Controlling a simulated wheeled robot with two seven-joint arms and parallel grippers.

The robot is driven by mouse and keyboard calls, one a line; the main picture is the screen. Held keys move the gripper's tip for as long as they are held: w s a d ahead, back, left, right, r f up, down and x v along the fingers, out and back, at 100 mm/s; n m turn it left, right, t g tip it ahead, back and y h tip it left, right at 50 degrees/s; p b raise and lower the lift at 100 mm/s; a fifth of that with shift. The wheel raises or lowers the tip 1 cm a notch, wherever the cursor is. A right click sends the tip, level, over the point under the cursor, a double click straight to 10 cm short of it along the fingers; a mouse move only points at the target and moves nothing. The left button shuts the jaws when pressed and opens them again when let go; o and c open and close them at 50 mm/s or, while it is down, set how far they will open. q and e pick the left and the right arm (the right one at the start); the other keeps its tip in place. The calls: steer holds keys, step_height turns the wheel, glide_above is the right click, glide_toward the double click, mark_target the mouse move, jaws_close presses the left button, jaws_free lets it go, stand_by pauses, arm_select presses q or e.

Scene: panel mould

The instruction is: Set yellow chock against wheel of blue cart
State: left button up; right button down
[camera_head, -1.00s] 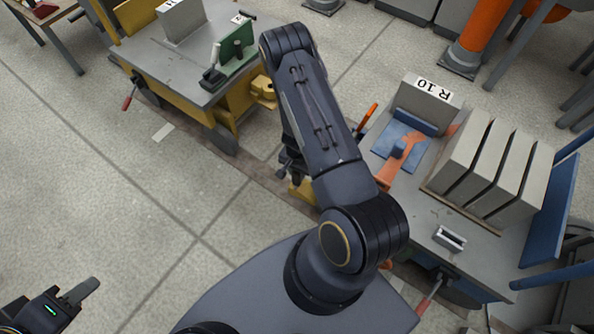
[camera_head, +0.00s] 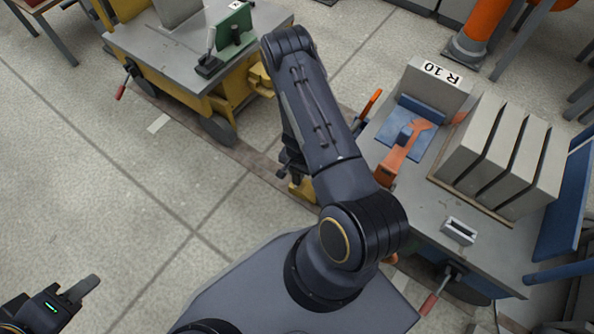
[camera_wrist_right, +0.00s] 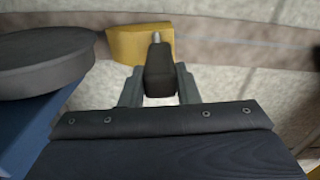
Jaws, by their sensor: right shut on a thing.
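The yellow chock (camera_head: 302,190) hangs low over the floor beside the blue cart (camera_head: 562,220), partly hidden by my right arm. In the right wrist view the chock (camera_wrist_right: 137,42) has a rod with a black grip. My right gripper (camera_wrist_right: 160,88) is shut on that grip. A dark grey wheel (camera_wrist_right: 45,62) with blue frame below it shows left of the chock there; a gap seems to lie between them, but contact is hard to judge. My left gripper (camera_head: 88,288) is at the lower left, empty, away from everything; its opening cannot be told.
A yellow cart (camera_head: 185,70) with a dark wheel (camera_head: 218,130) stands at the upper left. Floor at left is free.

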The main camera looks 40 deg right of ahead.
steer(key=shift+f+b, duration=0.5)
steer(key=shift+f, duration=0.05)
steer(key=c, duration=1)
jaws_free()
